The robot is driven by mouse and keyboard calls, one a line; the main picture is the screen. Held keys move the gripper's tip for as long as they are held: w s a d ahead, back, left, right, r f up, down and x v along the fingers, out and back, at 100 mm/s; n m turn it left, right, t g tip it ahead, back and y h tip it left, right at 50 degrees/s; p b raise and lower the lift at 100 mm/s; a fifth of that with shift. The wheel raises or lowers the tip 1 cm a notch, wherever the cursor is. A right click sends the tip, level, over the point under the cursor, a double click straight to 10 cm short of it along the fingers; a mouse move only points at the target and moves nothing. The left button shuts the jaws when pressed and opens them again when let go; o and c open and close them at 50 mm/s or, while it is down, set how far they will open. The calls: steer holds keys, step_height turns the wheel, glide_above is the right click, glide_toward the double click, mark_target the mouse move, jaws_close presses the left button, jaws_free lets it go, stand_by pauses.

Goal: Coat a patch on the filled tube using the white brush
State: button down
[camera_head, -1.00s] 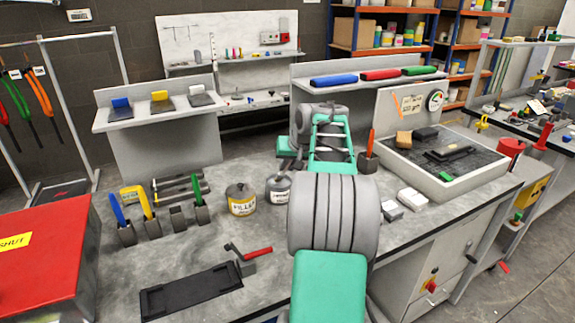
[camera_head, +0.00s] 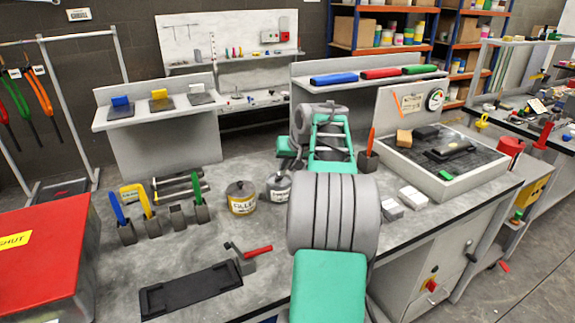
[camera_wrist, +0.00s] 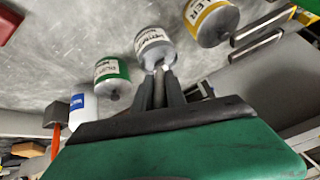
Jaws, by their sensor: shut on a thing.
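In the wrist view my gripper (camera_wrist: 163,78) is shut on a thin pale piece, seemingly the white brush (camera_wrist: 160,69), at the near side of the white-labelled primer can (camera_wrist: 154,46). I cannot tell whether the brush is in the can or in front of it. In the head view my arm hides the gripper and brush; the primer can (camera_head: 279,188) stands beside the filler can (camera_head: 240,199). One brush holder (camera_head: 178,218) is empty, between the yellow brush (camera_head: 146,202) and green brush (camera_head: 197,188). Bars lie on a rack (camera_head: 178,184) behind; I cannot tell which tube is filled.
A black tray (camera_head: 190,291) and a red-handled clamp (camera_head: 248,253) are at the front. A red box (camera_head: 40,240) is at left. White blocks (camera_head: 412,197) and a walled tray (camera_head: 448,186) are at right. Bare bench lies around the clamp.

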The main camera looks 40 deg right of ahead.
steer(key=shift+r+p, duration=2.95)
steer(key=shift+r, duration=0.5)
